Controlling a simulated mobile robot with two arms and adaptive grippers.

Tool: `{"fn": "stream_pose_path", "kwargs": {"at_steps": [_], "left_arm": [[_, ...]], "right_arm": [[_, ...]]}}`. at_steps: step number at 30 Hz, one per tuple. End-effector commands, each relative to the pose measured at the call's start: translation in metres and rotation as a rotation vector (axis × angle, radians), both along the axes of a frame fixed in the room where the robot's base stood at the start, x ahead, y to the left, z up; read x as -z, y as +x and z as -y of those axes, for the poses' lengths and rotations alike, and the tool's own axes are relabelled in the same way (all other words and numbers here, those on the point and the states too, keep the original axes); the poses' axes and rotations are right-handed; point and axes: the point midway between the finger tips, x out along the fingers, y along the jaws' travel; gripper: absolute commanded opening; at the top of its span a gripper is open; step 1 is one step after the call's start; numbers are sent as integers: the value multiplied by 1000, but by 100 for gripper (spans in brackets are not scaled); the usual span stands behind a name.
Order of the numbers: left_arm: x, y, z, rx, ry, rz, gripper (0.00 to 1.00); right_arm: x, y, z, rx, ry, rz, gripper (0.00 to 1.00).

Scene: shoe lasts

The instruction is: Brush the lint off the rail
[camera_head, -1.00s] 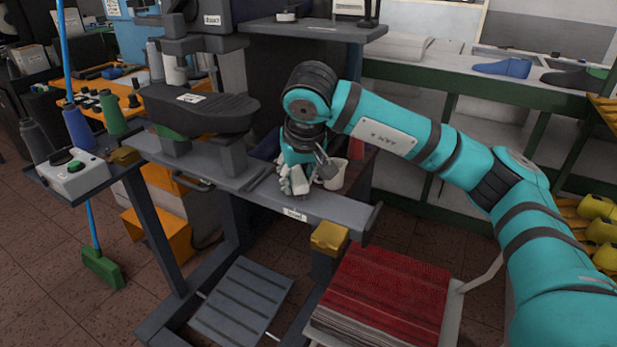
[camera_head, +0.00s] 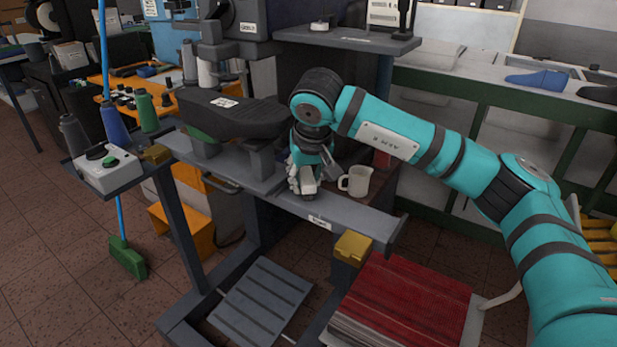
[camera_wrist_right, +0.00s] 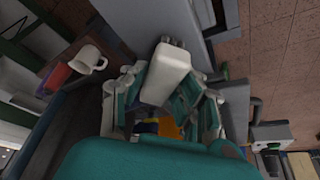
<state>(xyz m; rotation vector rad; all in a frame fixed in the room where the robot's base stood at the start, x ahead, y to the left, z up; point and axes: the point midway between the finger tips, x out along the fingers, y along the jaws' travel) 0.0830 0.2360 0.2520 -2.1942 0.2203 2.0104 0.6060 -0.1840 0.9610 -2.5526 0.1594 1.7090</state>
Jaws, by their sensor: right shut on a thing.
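The rail (camera_head: 355,225) is a long grey bar along the front of the machine, with a small white label near its middle. My right gripper (camera_head: 304,178) is over the rail, left of the label, pointing down. It is shut on a pale block-like brush (camera_head: 308,187), which also shows in the right wrist view (camera_wrist_right: 165,75) between the fingers. The brush's lower end is at or just above the rail's top; I cannot tell whether it touches. I cannot make out any lint. Bristles are not clearly visible. My left gripper is out of view.
A white mug (camera_head: 356,181) stands just behind the rail, right of my gripper. A dark padded machine arm (camera_head: 235,113) is above the rail's left part. A yellow box (camera_head: 352,248) sits below the rail's right part. A stack of red sheets (camera_head: 410,305) is in front.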

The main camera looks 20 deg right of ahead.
Motion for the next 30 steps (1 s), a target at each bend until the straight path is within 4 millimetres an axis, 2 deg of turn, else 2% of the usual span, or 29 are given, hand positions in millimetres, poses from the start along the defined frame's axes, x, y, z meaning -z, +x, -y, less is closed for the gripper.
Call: {"fn": "stream_pose_path", "kwargs": {"at_steps": [5,19,30], "left_arm": [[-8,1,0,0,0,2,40],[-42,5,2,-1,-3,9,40],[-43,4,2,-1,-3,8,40]], "right_arm": [[-11,0,0,1,1,2,0],[-58,0,0,1,1,1,0],[-61,0,0,0,1,1,0]]}}
